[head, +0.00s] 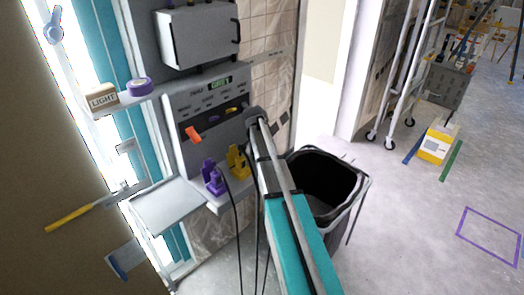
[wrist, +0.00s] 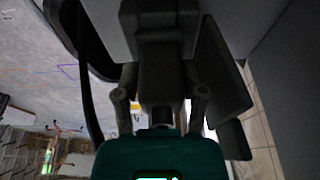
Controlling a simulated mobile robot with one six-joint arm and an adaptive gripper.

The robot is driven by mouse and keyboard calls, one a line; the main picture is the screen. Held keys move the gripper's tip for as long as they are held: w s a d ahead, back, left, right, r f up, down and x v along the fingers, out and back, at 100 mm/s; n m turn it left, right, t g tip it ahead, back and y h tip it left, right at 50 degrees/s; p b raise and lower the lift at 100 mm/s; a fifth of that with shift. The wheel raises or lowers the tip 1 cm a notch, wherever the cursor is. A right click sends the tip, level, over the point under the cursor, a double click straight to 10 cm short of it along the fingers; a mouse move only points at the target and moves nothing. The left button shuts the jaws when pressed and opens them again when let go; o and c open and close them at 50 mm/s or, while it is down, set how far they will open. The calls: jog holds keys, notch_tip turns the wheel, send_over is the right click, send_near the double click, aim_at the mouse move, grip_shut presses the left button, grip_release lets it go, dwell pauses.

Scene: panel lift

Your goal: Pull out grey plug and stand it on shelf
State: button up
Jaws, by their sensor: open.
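In the head view my arm reaches up to the panel (head: 205,95), and its end covers the panel's right side. My gripper is hidden there. In the wrist view my gripper (wrist: 162,80) is open, with dark fingers on both sides of a dark grey block. I cannot tell whether this block is the grey plug; the view is dim. No grey plug is clearly visible in the head view. The shelf (head: 222,203) below the panel holds a purple plug (head: 211,178) and a yellow plug (head: 238,162), both upright. My arm covers the shelf's right end.
An orange handle (head: 193,134) sticks out of the panel. A white box (head: 198,38) is mounted above. A pale grey tray (head: 168,205) is left of the shelf. Black cables (head: 237,230) hang below the plugs. A black bin (head: 325,180) stands right of my arm.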

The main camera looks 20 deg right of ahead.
dwell(0.3)
grip_shut()
dwell(0.4)
jog(key=shift+r, duration=0.1)
jog(key=shift+r+p, duration=0.35)
jog(key=shift+p, duration=0.15)
jog(key=shift+r+p, duration=2.5)
